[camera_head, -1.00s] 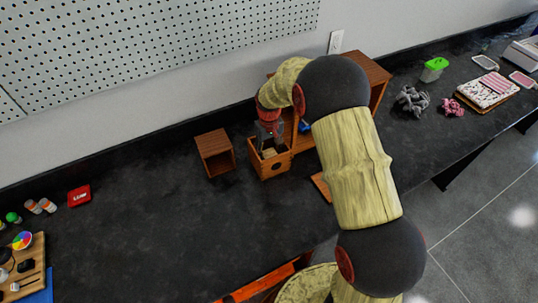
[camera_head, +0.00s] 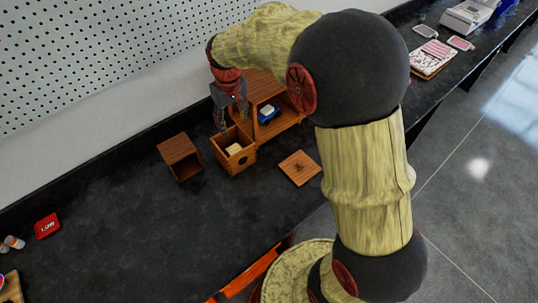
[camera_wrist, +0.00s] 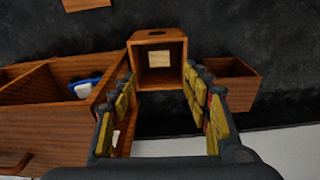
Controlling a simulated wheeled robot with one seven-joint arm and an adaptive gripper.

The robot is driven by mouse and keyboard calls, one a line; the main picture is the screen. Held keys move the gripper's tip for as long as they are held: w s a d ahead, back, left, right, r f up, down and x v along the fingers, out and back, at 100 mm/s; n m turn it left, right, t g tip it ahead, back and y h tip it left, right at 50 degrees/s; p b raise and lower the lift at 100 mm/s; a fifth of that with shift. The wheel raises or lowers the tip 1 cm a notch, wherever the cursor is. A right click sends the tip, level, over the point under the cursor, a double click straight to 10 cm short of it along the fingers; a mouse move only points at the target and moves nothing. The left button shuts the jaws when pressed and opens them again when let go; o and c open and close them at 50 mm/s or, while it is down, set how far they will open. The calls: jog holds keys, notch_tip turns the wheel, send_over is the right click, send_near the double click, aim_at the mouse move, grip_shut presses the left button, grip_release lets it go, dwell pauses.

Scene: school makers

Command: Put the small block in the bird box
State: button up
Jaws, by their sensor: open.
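The bird box (camera_head: 241,163) is an open-topped wooden box with a round dark hole in its front, standing on the dark counter. The small block (camera_head: 233,149) is pale and lies inside it. In the wrist view, I look down into the bird box (camera_wrist: 157,37), and the small block (camera_wrist: 159,57) lies flat inside. My gripper (camera_head: 232,118) is open and empty, above the back part of the box and apart from the block. In the wrist view, the fingers of my gripper (camera_wrist: 160,84) are spread, with nothing between them.
An open wooden box (camera_head: 179,157) stands left of the bird box. A wooden shelf unit (camera_head: 285,118) stands behind to the right, holding a blue and white item (camera_head: 268,113). A flat wooden panel (camera_head: 299,168) lies to the right. The counter in front is clear.

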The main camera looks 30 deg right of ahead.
jog(key=s+r+t, duration=0.2)
jog(key=s+r, duration=0.9)
jog(key=s, duration=0.2)
jog(key=s+r+m+t, duration=0.1)
jog(key=s+r+t, duration=0.1)
jog(key=s, duration=1.2)
jog(key=shift+s+r, duration=0.2)
jog(key=shift+s, duration=0.1)
jog(key=shift+d, duration=0.1)
